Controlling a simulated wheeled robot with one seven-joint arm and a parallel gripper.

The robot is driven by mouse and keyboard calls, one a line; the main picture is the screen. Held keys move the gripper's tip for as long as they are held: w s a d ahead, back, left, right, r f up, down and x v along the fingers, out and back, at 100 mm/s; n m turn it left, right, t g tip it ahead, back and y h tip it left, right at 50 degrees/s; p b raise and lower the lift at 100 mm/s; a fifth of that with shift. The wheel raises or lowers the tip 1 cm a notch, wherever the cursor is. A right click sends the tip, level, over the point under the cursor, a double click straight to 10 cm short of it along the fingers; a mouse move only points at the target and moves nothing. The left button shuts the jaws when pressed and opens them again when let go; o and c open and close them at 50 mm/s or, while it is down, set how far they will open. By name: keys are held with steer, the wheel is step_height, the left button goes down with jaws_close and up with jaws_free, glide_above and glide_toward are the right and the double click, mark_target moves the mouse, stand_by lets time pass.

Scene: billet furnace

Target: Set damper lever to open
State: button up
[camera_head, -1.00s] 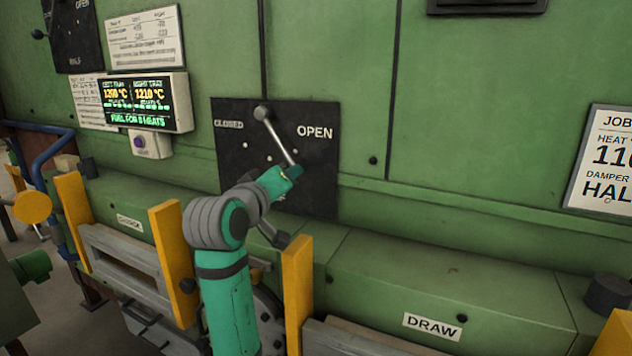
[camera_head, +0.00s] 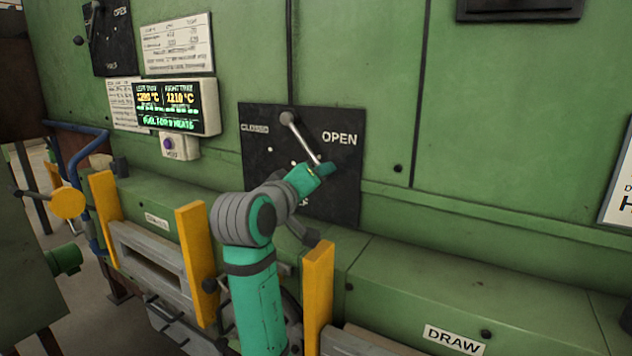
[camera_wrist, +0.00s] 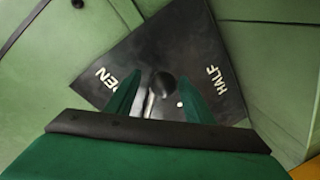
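The damper lever (camera_head: 304,141) is a pale metal rod on a black plate (camera_head: 262,180) on the green furnace wall. It slants from a round grey end at the upper left to the lower right, below the word OPEN. My gripper (camera_head: 326,168) is at its lower right end and hides part of it. In the wrist view my gripper (camera_wrist: 160,100) has its two green fingers apart, with a dark round knob (camera_wrist: 166,83) and a bit of pale rod showing between them. I see no clear contact. OPEN is left of the fingers there and HALF right.
A lit temperature display (camera_head: 175,107) hangs left of the plate. Yellow posts (camera_head: 318,290) and a green ledge (camera_head: 430,250) stand below and beside my arm. A second black lever plate (camera_head: 108,45) is at the upper left. The wall right of the plate is mostly clear.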

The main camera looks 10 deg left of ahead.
steer(key=shift+f, duration=0.1)
steer(key=v, duration=1)
steer(key=shift+s, duration=0.35)
steer(key=shift+w, duration=0.1)
